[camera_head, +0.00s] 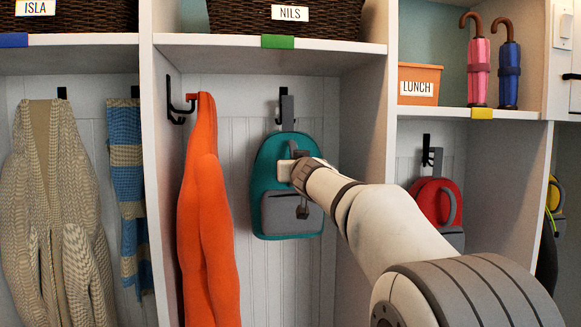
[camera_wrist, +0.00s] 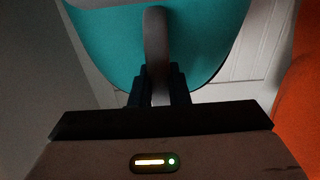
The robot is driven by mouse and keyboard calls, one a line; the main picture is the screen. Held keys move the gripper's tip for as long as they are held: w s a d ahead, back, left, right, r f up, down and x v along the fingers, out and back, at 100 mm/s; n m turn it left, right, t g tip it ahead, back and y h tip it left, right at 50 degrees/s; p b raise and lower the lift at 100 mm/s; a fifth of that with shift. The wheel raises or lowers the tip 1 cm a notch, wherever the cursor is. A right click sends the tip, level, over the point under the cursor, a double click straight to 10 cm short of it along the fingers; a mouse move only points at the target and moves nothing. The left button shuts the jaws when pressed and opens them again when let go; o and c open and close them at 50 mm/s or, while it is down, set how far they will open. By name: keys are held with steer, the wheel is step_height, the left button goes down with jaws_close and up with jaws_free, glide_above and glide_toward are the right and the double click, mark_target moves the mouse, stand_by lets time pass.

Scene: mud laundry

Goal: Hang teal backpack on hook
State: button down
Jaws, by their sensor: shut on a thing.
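The teal backpack (camera_head: 270,165) with a grey front pocket is upright in the middle cubby, under the NILS label. Its grey top loop (camera_head: 287,112) is at the black hook (camera_head: 280,104) on the back wall; I cannot tell whether the loop is over the hook. My gripper (camera_head: 294,170) is in front of the backpack, its jaws partly hidden by my wrist. In the wrist view my gripper (camera_wrist: 159,88) is shut on a grey strap of the backpack (camera_wrist: 110,45).
An orange garment (camera_head: 208,220) hangs on a side hook (camera_head: 180,108) left of the backpack. A red backpack (camera_head: 434,203) hangs in the right cubby, past a divider (camera_head: 362,150). A shelf (camera_head: 330,46) with a NILS basket (camera_head: 240,15) is above.

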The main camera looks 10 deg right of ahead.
steer(key=shift+f+b, duration=0.3)
steer(key=c, duration=1.4)
jaws_free()
steer(key=shift+o, duration=0.5)
steer(key=shift+f, duration=0.1)
steer(key=shift+s, duration=0.15)
steer(key=s+b, duration=0.1)
steer(key=s, duration=1.2)
steer(key=shift+f, duration=0.4)
steer(key=shift+w, duration=0.1)
